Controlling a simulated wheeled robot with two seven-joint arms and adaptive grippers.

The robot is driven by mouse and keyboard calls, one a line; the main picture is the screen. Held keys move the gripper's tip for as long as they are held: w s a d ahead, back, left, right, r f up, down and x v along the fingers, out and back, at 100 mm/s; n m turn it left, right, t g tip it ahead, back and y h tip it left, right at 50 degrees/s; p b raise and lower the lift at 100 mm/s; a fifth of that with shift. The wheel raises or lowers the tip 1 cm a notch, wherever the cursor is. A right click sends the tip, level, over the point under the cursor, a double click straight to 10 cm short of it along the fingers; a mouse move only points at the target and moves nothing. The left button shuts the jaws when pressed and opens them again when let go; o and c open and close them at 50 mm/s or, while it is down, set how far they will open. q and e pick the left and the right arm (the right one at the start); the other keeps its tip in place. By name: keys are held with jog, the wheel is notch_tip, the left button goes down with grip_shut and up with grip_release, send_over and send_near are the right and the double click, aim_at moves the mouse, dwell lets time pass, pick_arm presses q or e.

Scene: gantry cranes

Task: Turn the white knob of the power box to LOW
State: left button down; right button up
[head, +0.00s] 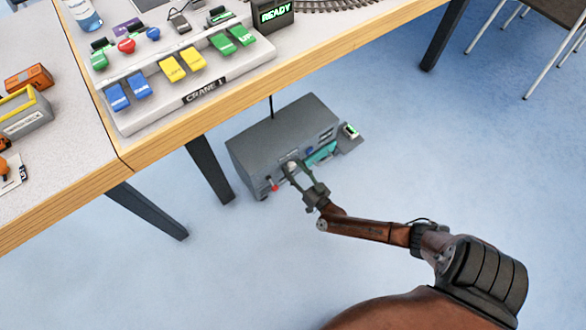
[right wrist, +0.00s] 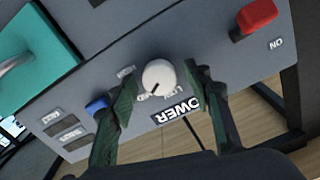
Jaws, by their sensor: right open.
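The grey power box (head: 262,146) stands on the floor below the table edge. Its white knob (head: 291,166) is on the front panel. In the right wrist view the knob (right wrist: 160,74) shows upside down above a POWER plate (right wrist: 177,112). The knob's dark pointer line points to the lower left; small labels beside it are too blurred to read surely. My right gripper (right wrist: 161,80) is open, with one finger on each side of the knob and visible gaps between. In the head view this gripper (head: 303,172) is at the panel. My left gripper is out of view.
A red switch (right wrist: 257,16) marked ON and a blue button (right wrist: 96,105) flank the knob. A teal part (right wrist: 45,45) is on the same panel. The table (head: 190,110) with the CRANE 1 console (head: 235,70) overhangs the box, and dark table legs (head: 210,170) stand nearby. Floor is clear on the right.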

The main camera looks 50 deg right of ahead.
jog(key=c, duration=1.2)
jog(key=shift+o, duration=0.2)
